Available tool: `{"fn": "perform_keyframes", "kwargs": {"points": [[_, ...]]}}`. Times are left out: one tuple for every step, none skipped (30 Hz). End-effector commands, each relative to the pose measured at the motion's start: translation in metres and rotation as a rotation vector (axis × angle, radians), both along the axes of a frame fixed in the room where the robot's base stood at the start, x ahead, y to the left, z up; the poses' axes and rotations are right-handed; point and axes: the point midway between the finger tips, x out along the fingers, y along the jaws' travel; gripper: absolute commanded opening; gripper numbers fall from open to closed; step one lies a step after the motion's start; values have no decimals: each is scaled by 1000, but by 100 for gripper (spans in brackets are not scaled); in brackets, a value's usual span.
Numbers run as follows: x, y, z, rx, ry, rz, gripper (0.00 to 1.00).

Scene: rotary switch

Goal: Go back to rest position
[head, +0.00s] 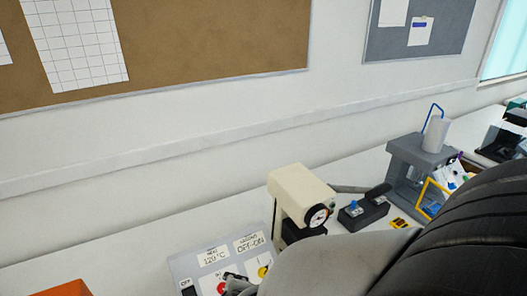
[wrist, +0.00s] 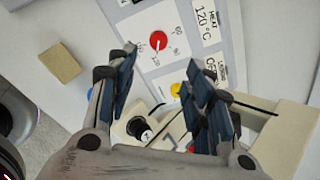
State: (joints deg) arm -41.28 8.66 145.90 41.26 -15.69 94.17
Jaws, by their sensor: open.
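My gripper (wrist: 163,95) is open and empty in the wrist view, its two dark fingers spread over the control panel (wrist: 130,25). A red rotary knob (wrist: 158,40) with a dial scale shows beyond the fingertips, and a yellow knob (wrist: 177,90) lies between them. I cannot tell the height of the fingers above the panel. In the head view the panel (head: 185,265) is at the bottom, with labels "HEAT 120°C" and "OFF-ON". The red knob (head: 222,288) and yellow knob (head: 263,272) are partly visible there. My arm hides part of the bench at lower right.
A cream machine with a round gauge (head: 300,190) stands right behind the panel, close to my arm. A black device with a blue knob (head: 363,212) and a grey machine (head: 408,165) stand farther right. An orange object (head: 65,289) is at lower left. A tan block (wrist: 58,63) lies beside the panel.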

Motion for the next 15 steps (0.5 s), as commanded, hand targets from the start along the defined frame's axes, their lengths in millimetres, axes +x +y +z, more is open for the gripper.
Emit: {"fn": "perform_keyframes", "kwargs": {"points": [[3,-6,15,-19,-16,57,47],[4,-11,23,-42,-26,110,47],[3,-19,36,-83,-44,195,47],[2,-26,47,-118,-60,265,47],[0,-35,57,-162,-79,341,47],[-4,-49,71,-226,-105,444,47],[-8,-60,81,-280,-125,523,47],[-13,-73,90,-337,-142,600,47],[-21,-90,100,-416,-161,701,47],[-27,-104,108,-477,-175,777,47],[-35,-117,114,-540,-182,849,47],[-45,-136,122,-621,-189,939,47],[-54,-150,127,-681,-189,1003,47],[-63,-163,131,-736,-184,1063,47],[-74,-179,136,-804,-172,1137,47]]}}
